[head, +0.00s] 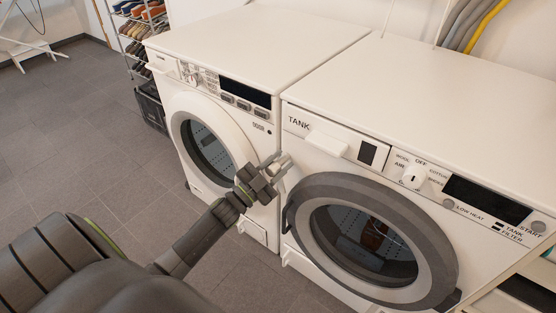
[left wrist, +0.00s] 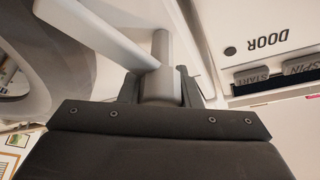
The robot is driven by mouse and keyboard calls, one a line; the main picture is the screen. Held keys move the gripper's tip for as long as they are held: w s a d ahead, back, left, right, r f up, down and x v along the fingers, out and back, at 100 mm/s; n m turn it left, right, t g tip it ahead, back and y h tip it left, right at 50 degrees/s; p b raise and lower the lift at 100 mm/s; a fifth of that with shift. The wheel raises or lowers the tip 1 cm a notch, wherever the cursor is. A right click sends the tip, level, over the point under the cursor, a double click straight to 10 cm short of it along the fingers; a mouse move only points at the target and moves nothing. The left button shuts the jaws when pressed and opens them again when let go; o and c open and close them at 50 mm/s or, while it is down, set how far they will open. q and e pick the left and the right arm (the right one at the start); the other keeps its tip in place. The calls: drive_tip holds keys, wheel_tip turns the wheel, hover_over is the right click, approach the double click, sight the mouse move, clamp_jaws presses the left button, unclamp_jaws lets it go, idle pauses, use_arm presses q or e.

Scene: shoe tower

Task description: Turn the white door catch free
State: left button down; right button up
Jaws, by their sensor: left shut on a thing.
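My left gripper (head: 270,172) reaches in from the lower left and is shut on the white door catch (head: 284,160) at the right side of the left machine's front. In the left wrist view the catch (left wrist: 161,50) shows as a pale grey post between the two dark fingers, with a light bar running from it to the upper left. The gripper (left wrist: 160,92) hides part of the catch. The left machine's round door (head: 206,143) looks shut. My right gripper is not in view.
The right machine (head: 420,130), marked TANK, stands close beside the left one, with a grey-rimmed round door (head: 322,184). A shoe rack (head: 135,45) and a dark crate (head: 150,108) stand at the back left. The tiled floor (head: 70,110) at left is clear.

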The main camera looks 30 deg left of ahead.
use_arm(q)
drive_tip(key=shift+f+m, duration=0.25)
drive_tip(key=shift+m, duration=0.35)
drive_tip(key=shift+s+d+f+m+g+h+p, duration=0.1)
drive_tip(key=shift+m+g+h+p, duration=0.35)
drive_tip(key=shift+m, duration=0.5)
drive_tip(key=shift+f+m+g+h+p, duration=0.1)
drive_tip(key=shift+m+g+h+p, duration=0.15)
drive_tip(key=shift+m+g+p, duration=0.5)
drive_tip(key=shift+m, duration=0.4)
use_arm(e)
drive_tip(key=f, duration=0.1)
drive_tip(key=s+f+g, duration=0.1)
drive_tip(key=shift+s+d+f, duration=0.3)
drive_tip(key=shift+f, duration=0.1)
use_arm(q)
drive_tip(key=c, duration=1.1)
unclamp_jaws()
drive_tip(key=shift+a, duration=0.2)
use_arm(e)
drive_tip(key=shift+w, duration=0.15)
use_arm(q)
drive_tip(key=shift+d+r, duration=0.15)
